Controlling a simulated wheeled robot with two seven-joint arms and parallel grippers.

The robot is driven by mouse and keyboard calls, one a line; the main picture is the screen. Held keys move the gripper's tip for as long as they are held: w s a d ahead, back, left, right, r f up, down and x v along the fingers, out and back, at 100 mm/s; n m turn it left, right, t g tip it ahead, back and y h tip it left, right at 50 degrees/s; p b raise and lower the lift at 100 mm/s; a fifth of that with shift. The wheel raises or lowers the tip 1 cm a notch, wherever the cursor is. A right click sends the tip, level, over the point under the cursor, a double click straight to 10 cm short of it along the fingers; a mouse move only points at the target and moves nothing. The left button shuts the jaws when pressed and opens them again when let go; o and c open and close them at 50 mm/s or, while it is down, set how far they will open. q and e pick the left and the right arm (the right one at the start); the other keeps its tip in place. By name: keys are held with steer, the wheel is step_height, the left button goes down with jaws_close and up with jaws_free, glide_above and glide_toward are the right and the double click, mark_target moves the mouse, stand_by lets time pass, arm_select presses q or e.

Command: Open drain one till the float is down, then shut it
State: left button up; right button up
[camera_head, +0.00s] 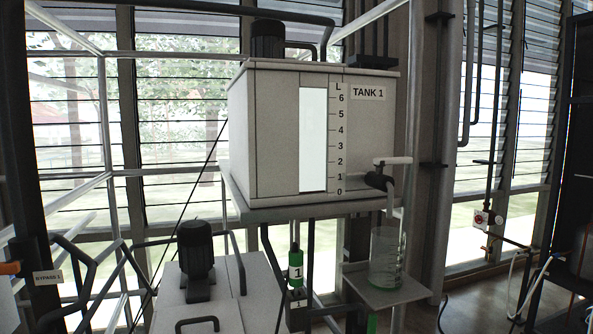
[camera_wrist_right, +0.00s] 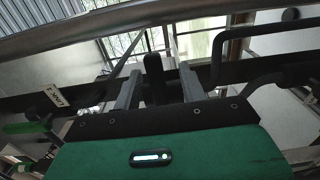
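The tank marked TANK 1 (camera_head: 270,140) stands raised in the head view, with a bright white sight window (camera_head: 313,140) beside a scale from 0 to 6. I can make out no float or level line in the window. A dark outlet with a pale lever (camera_head: 392,161) sits at its lower right, above a clear beaker (camera_head: 386,258). A green part marked 1 (camera_head: 295,264) hangs below the tank. In the wrist view, my right gripper (camera_wrist_right: 158,70) has its fingers apart, with a dark upright part (camera_wrist_right: 153,82) between them; contact is unclear. My left gripper is out of view.
The beaker stands on a small grey shelf (camera_head: 400,291). A pump (camera_head: 196,258) sits on a pale box at front left, near a sign reading BYPASS 1 (camera_head: 48,277). Pale rails and dark pipes crowd the left. Floor shows at right.

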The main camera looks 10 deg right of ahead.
steer(key=s, duration=0.7)
steer(key=shift+d+r+p, duration=0.2)
steer(key=shift+d+p, duration=0.15)
steer(key=shift+p, duration=0.1)
steer(key=shift+f, duration=0.1)
steer(key=s+d+b, duration=0.1)
steer(key=s+b, duration=0.2)
steer(key=s, duration=1)
steer(key=shift+s+b, duration=0.35)
